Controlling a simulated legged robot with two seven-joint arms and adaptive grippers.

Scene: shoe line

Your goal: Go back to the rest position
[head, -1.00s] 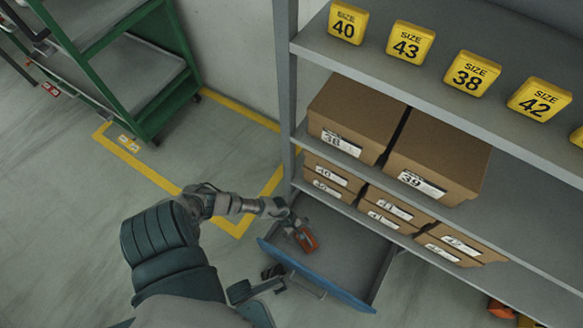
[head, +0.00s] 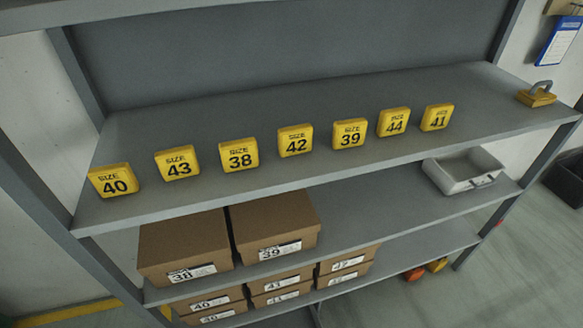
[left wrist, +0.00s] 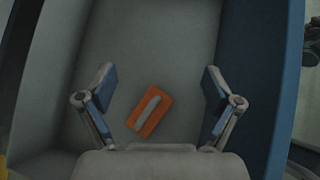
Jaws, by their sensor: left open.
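My left gripper (left wrist: 158,72) is open in the left wrist view, its two fingers spread apart with nothing between the pads. An orange block with a grey strip on top (left wrist: 158,118), perhaps a brush, lies tilted on the drawer floor, apart from the fingers. Neither gripper shows in the head view now.
A grey shelf rack (head: 330,185) fills the head view. Yellow size blocks (head: 295,140) stand along its upper shelf. Cardboard boxes (head: 275,215) sit lower left. A grey tray (head: 463,172) and a yellow padlock-like block (head: 536,95) are at the right.

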